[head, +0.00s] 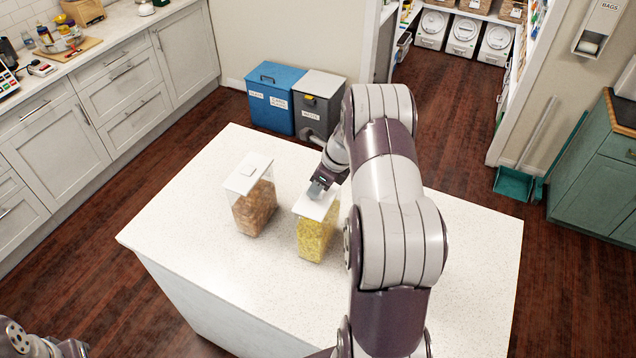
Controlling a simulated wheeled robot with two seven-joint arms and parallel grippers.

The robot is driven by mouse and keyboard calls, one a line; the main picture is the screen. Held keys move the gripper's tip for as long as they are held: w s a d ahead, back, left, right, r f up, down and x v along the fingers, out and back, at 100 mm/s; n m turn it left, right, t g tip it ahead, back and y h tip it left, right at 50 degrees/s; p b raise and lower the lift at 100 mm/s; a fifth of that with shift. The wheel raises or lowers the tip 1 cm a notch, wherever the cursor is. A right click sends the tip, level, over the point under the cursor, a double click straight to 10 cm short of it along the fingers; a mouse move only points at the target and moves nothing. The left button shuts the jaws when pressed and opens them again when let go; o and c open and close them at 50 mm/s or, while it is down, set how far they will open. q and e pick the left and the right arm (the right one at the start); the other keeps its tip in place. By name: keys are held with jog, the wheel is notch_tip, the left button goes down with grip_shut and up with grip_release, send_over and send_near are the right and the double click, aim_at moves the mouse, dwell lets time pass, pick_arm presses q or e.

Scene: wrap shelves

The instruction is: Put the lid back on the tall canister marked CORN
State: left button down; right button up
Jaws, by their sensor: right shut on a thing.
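A clear canister with yellow contents (316,238) stands upright on the white island; no CORN marking is legible at this size. A white lid (311,207) is at its top. My right gripper (318,190) is shut on the lid from above. I cannot tell whether the lid is fully seated or slightly above the rim. My right arm covers the area right of the canister. Part of my left arm shows at the bottom left corner, but its gripper is out of view.
A second clear canister with brown contents (254,208) and a white lid (248,173) stands just left. The island top (210,235) is bare at the left and front. A blue bin (276,97) and a grey bin (318,104) stand behind the island.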

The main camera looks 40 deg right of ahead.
jog(key=shift+f, duration=0.4)
dwell(0.5)
jog(key=o, duration=1.7)
notch_tip(320, 180, up, 5)
jog(key=p, duration=0.5)
jog(key=shift+r, duration=1.05)
